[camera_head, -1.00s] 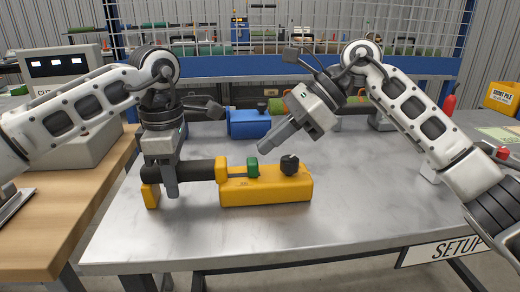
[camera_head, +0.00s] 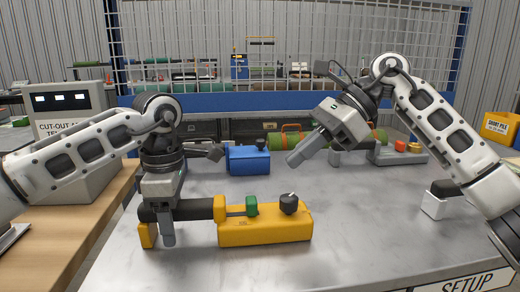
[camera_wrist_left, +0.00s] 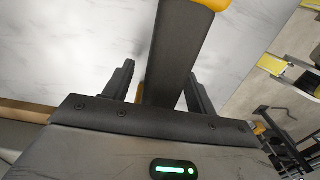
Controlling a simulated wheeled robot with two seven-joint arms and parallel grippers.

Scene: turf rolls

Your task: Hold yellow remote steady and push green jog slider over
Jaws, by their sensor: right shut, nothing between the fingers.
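The yellow remote (camera_head: 275,233) lies on the grey metal table, its black handle (camera_head: 190,210) pointing left. The green jog slider (camera_head: 252,207) sits on its top, with a dark round knob (camera_head: 289,204) to the slider's right. My left gripper (camera_head: 167,238) is over the handle. In the left wrist view, its fingers (camera_wrist_left: 160,70) straddle the black handle (camera_wrist_left: 180,50), with a visible gap at the left finger, so it looks open. My right gripper (camera_head: 292,162) is shut and empty, above and behind the remote, apart from the slider.
A blue device (camera_head: 249,160) stands behind the remote. A green roll (camera_head: 350,137) and a grey unit with coloured buttons (camera_head: 402,150) are at the back right. The table's middle right is clear.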

